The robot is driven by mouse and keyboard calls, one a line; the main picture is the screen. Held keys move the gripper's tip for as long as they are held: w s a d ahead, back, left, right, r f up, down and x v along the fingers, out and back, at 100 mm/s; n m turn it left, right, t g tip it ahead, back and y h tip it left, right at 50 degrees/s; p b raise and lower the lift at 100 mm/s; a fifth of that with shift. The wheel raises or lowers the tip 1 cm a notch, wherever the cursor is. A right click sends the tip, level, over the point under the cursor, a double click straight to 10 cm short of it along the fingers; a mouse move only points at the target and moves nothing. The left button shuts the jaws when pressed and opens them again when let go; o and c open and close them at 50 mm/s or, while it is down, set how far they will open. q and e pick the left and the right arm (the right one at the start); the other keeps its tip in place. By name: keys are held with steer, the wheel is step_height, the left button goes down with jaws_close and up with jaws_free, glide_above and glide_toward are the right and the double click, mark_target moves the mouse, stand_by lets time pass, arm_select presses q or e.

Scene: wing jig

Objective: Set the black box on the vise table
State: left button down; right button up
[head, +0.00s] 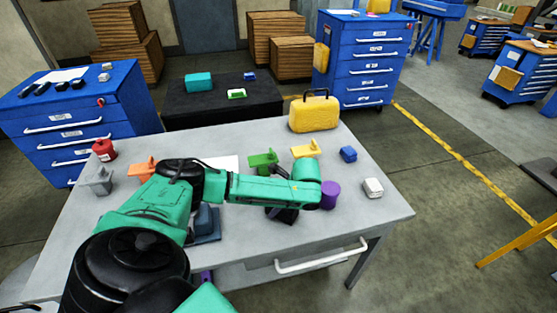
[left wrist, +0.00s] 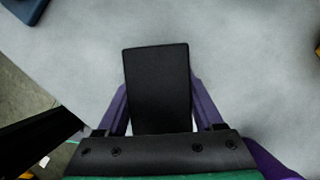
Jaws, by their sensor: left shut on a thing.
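The black box (left wrist: 158,72) is a flat dark block that fills the middle of the left wrist view. My left gripper (left wrist: 159,98) is shut on it, with a purple finger along each side. In the head view my green arm reaches over the grey table (head: 375,218), and a dark shape (head: 283,214) shows under its end. I cannot tell whether the box touches the tabletop. A blue vise-like piece (head: 206,224) stands on this table, partly hidden by the arm. My right gripper is not in view.
A black low table (head: 222,108) stands behind.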

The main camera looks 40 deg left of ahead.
arm_select(q)
jaws_free()
steer(key=shift+r, duration=0.15)
steer(key=b+v, duration=0.1)
steer(key=v, duration=1.1)
